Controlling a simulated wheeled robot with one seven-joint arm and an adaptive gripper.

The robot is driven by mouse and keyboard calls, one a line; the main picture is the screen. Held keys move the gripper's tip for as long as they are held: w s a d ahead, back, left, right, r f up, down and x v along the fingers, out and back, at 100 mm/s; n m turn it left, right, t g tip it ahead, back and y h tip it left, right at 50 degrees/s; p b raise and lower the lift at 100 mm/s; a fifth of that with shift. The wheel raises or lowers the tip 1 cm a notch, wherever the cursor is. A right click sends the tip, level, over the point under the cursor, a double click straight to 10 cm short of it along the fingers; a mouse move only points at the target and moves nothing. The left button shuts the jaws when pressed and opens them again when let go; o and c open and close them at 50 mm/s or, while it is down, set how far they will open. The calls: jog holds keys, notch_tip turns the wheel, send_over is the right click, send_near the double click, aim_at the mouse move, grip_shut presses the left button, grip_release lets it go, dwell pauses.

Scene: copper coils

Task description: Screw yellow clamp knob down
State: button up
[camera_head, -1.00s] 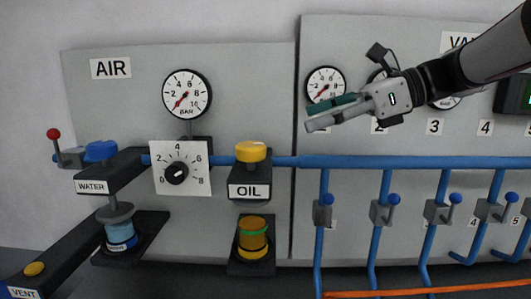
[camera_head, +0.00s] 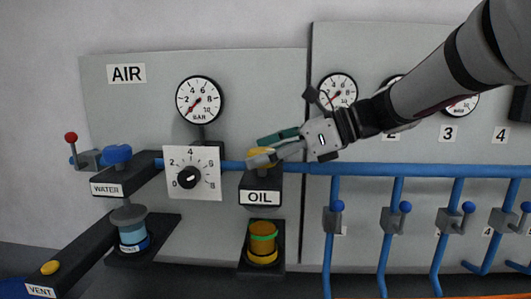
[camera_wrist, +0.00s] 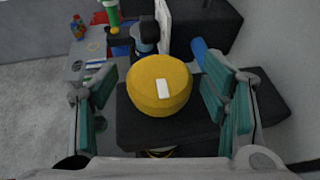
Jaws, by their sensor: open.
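The yellow clamp knob (camera_wrist: 160,85) sits on top of the black OIL bracket (camera_head: 261,188). In the wrist view it is round, with a white mark on its top, and lies between my two green-padded fingers. In the head view the knob (camera_head: 262,157) is mostly hidden behind my gripper (camera_head: 268,147). My gripper (camera_wrist: 163,100) is open, with a finger on each side of the knob. Gaps show between the fingers and the knob in the wrist view. Below the bracket, an amber bowl (camera_head: 263,240) with a green band stands on a black base.
A white dial panel (camera_head: 193,165) stands just left of the knob. The blue pipe (camera_head: 420,170) runs right from the OIL bracket, with blue-knobbed valves (camera_head: 396,219) below it. The blue WATER knob (camera_head: 117,154) is further left. Gauges hang on the wall panel behind.

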jog(key=shift+a+f, duration=0.1)
jog(key=shift+a, duration=0.2)
jog(key=c, duration=1.2)
